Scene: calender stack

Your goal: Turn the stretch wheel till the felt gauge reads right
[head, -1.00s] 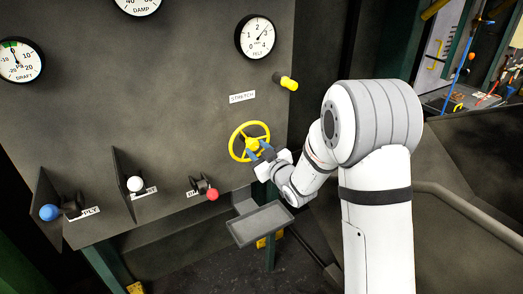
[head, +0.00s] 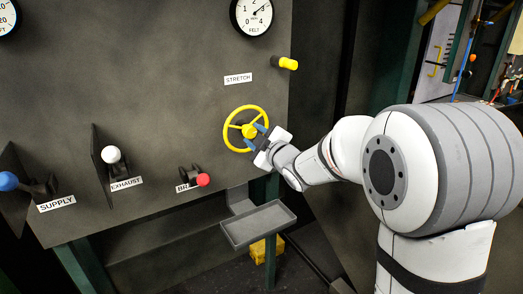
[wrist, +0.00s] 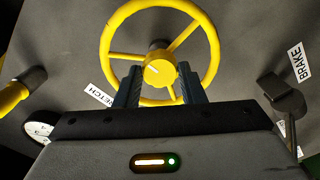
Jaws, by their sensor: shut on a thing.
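The yellow stretch wheel (head: 249,131) is on the grey panel, below the STRETCH label. It has a round rim, spokes and a central hub, and fills the upper middle of the wrist view (wrist: 160,70). My gripper (head: 257,136) is shut on the wheel at its lower-right side in the head view. In the wrist view the two blue fingers (wrist: 159,80) stand either side of the hub and lower rim. The white felt gauge (head: 254,13) is above the wheel, its top cut off. Its needle points up and to the right, but the exact reading is unclear.
A yellow-ended knob (head: 286,63) sticks out above right of the wheel. The blue supply knob (head: 8,181), white exhaust knob (head: 111,155) and red brake knob (head: 203,180) are to the left. A grey tray (head: 258,224) sits below the wheel.

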